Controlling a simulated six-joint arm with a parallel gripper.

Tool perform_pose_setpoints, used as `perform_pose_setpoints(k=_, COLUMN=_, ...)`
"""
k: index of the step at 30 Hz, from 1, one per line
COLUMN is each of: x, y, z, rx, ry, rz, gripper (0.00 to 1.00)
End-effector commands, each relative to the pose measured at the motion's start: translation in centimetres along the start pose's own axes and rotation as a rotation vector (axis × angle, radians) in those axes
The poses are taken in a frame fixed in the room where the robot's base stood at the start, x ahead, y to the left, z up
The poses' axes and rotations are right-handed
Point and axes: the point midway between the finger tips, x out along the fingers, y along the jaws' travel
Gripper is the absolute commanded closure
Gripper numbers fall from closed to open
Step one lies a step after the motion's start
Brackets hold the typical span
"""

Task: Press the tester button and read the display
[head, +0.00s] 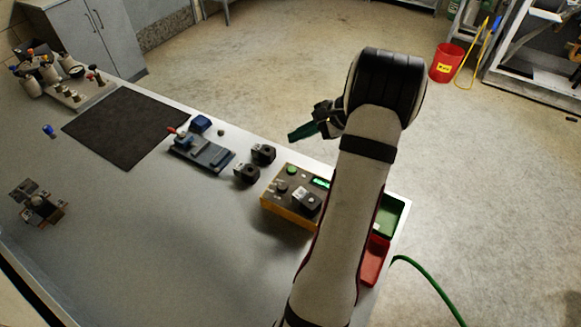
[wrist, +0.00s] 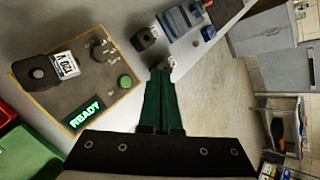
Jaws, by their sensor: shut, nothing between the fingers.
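The tester (head: 283,207) is an orange-edged box with a dark top panel, on the bench beside my arm. It fills the left of the wrist view (wrist: 30,95). Its round green button (head: 292,170) is near the far edge and also shows in the wrist view (wrist: 125,82). The lit green display (head: 320,183) reads "READY" in the wrist view (wrist: 87,112). A black block with a white label (wrist: 62,65) sits on the panel. My gripper (head: 291,136) is shut and empty, its green fingers together (wrist: 160,73). In the wrist view the fingertips are to the right of the button, apart from it.
Two black blocks (head: 264,154) (head: 246,173) stand left of the tester. A blue-grey fixture (head: 205,152) and a dark mat (head: 125,128) lie further left. Green (head: 391,215) and red (head: 374,262) bins are partly behind my arm. The bench front is mostly clear.

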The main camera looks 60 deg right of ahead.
Motion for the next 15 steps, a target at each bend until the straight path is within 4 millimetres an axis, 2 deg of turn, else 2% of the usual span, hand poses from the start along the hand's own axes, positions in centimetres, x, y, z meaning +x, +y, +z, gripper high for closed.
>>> perform_pose_setpoints(k=8, x=0.1, y=0.1, z=0.0, rx=-0.001, ry=-0.001, rz=0.002, gripper=1.00)
perform_pose_setpoints(k=15, x=2.0, y=1.4, z=-1.3, rx=0.000, ry=-0.003, rz=0.003, gripper=1.00)
